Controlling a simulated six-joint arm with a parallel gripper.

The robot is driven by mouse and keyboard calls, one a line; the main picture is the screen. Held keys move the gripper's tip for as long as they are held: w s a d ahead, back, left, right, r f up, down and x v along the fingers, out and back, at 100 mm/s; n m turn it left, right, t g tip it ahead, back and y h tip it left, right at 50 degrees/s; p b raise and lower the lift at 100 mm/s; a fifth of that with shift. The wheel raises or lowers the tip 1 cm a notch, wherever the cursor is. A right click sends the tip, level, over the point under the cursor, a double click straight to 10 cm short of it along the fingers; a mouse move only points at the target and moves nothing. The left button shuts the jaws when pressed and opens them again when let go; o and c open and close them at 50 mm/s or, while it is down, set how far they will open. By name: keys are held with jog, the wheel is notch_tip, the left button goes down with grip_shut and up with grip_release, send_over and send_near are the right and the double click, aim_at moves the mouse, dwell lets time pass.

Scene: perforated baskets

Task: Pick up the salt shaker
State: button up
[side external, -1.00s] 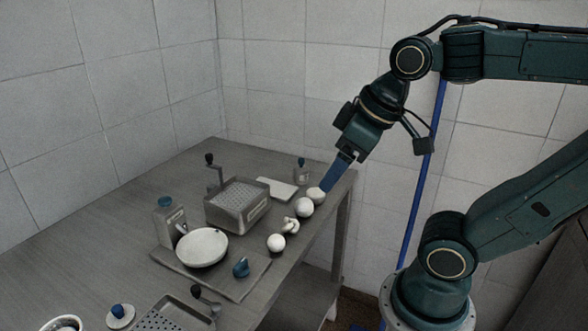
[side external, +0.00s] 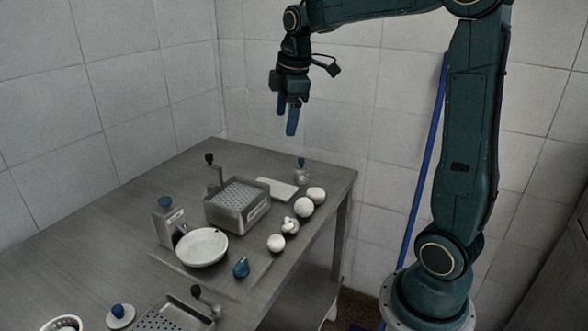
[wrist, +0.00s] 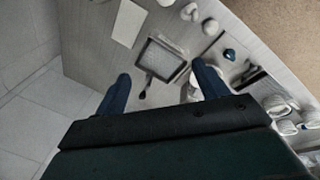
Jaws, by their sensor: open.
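A small grey shaker with a blue top (side external: 302,171), which looks like the salt shaker, stands upright near the far right corner of the table. A taller grey container with a blue knob (side external: 168,222) stands at the left, beside a white bowl; I cannot be sure which of the two is the salt shaker. My gripper (side external: 287,119) is open and empty, fingers pointing down, high above the back of the table. It is up and a little left of the small shaker. In the wrist view my gripper (wrist: 161,71) shows its two blue fingers apart, with nothing between them.
A perforated basket with a handle (side external: 238,205) stands mid-table, with a white board (side external: 276,188) behind it. Several round white items, one of them (side external: 304,207), line the right edge. A white bowl (side external: 202,248) and blue item (side external: 240,267) are nearer. The back left is clear.

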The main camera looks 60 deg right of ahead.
jog(key=w+d+f+n+g, duration=0.1)
jog(key=w+d+f+n, duration=0.3)
jog(key=d, duration=0.6)
jog(key=n+g+y, duration=0.1)
jog(key=n, duration=0.2)
send_over(301, 159)
notch_tip(301, 159, down, 10)
jog(key=shift+d+r, duration=0.1)
jog(key=shift+d, duration=0.05)
jog(key=shift+f, duration=0.2)
jog(key=shift+f, duration=4.2)
jog(key=shift+f, duration=2.55)
